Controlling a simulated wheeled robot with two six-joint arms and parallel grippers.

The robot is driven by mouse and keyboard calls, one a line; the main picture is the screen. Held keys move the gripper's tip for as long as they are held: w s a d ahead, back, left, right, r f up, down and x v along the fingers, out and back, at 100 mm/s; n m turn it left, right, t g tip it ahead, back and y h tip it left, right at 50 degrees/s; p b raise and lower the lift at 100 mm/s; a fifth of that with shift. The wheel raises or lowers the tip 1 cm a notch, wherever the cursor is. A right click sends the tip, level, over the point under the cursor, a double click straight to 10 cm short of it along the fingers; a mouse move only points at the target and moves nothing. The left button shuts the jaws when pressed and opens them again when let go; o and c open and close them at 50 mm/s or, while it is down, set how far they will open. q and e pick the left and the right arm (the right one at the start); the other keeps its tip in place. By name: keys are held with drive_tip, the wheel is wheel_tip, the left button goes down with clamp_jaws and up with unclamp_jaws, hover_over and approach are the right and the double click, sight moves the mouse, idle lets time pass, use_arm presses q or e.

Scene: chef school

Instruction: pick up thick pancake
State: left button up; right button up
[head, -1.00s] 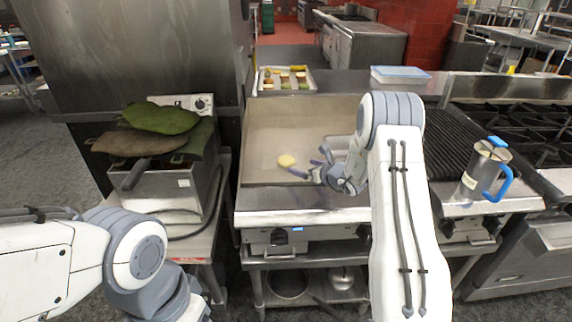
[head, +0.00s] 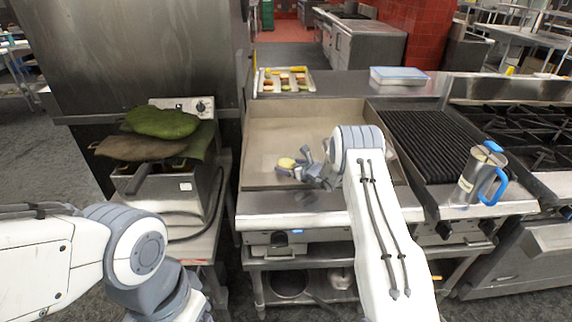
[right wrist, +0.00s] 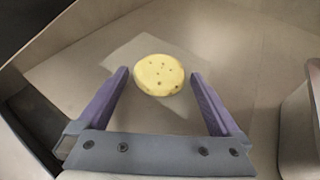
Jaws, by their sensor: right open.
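The thick pancake (head: 287,163) is a round, pale yellow disc lying on the flat griddle (head: 270,130). In the right wrist view the pancake (right wrist: 159,75) shows small dark spots and lies just beyond and between the two purple fingertips. My right gripper (head: 292,167) is open and right beside the pancake, partly covering it in the head view; its fingers also show in the right wrist view (right wrist: 158,85). Nothing is held between them. My left arm comes in at the lower left of the head view, and its gripper is out of the picture.
The griddle has raised metal walls at its back and sides. A tray (head: 262,88) of food pieces and a blue-lidded container (head: 399,76) stand behind it.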

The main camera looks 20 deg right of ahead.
sight(290, 165)
drive_tip(key=c, duration=1.1)
drive_tip(key=shift+c, duration=0.2)
drive_tip(key=shift+r, duration=0.15)
wheel_tip(290, 165, up, 4)
drive_tip(key=shift+b, duration=0.7)
drive_tip(key=s+d+r+b, duration=0.1)
drive_tip(key=s+d+r, duration=0.3)
drive_tip(key=d, duration=0.6)
wheel_tip(290, 165, up, 3)
drive_tip(key=shift+s+d+f, duration=0.1)
drive_tip(key=shift+s+d, duration=0.1)
drive_tip(key=shift+d, duration=0.2)
